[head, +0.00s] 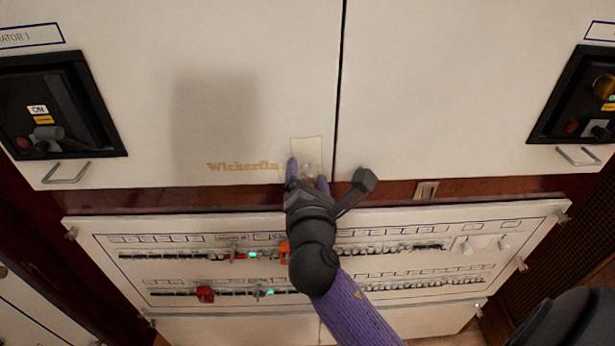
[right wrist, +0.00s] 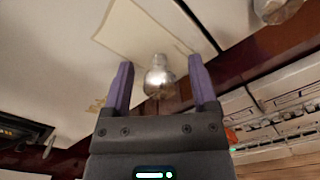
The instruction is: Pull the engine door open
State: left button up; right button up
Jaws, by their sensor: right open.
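A white door panel (head: 130,110) with gold "Wickerfin" lettering fills the upper left of the head view; its right edge is a narrow dark seam. A pale plate with a silver round knob (right wrist: 158,77) sits at the door's lower right corner. My right gripper (head: 307,172) reaches up to this knob from below. In the right wrist view its two purple fingers (right wrist: 163,82) stand open, one on each side of the knob, with visible gaps. The door looks shut, flush with the neighbouring white door (head: 470,90). My left gripper is not in view.
A second silver knob (right wrist: 275,10) is on the neighbouring door, hidden in the head view. Below is a breaker panel (head: 110,225) with rows of switches and red clips. Black recessed switch boxes (head: 80,100) and metal handles (head: 66,173) flank the doors.

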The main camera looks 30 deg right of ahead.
grip_shut()
dwell(0.3)
dwell(1.2)
